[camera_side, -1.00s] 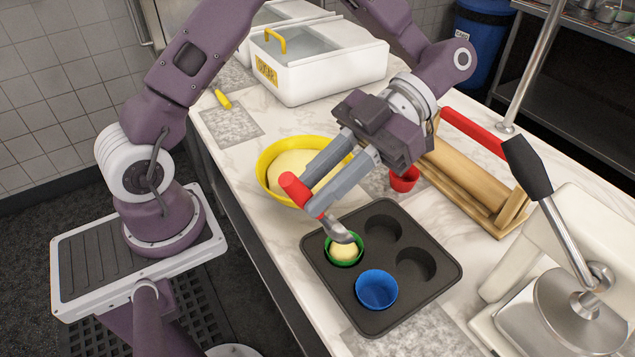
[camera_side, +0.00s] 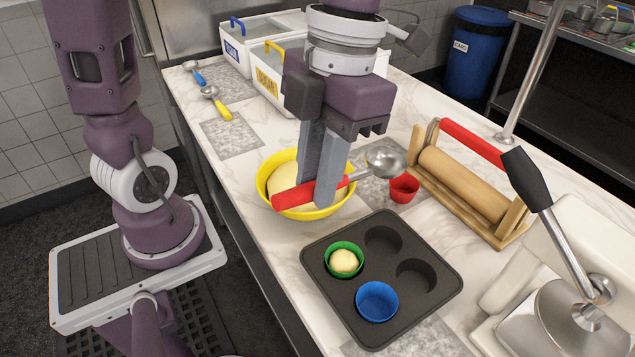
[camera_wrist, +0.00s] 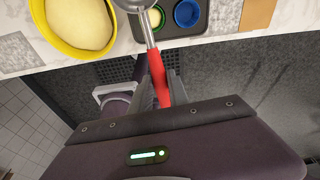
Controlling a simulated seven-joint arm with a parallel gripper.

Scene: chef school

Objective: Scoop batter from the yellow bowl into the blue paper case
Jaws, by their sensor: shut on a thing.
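My gripper (camera_side: 325,195) is shut on the red handle of a metal scoop (camera_side: 384,164). The scoop is held about level above the counter, its bowl pointing right; it looks empty in the side view. The scoop also shows in the wrist view (camera_wrist: 158,75). The yellow bowl (camera_side: 263,188) of pale batter (camera_side: 283,182) stands behind the gripper, partly hidden by it. The blue paper case (camera_side: 376,301) sits empty in the front cup of the dark muffin tin (camera_side: 412,318). A green case (camera_side: 344,259) in the cup beside it holds a ball of batter (camera_side: 344,262).
A red case (camera_side: 404,187) stands on the counter near the bowl. A wooden rack with a rolling pin (camera_side: 465,182) is at right, beside a lever machine (camera_side: 560,290).

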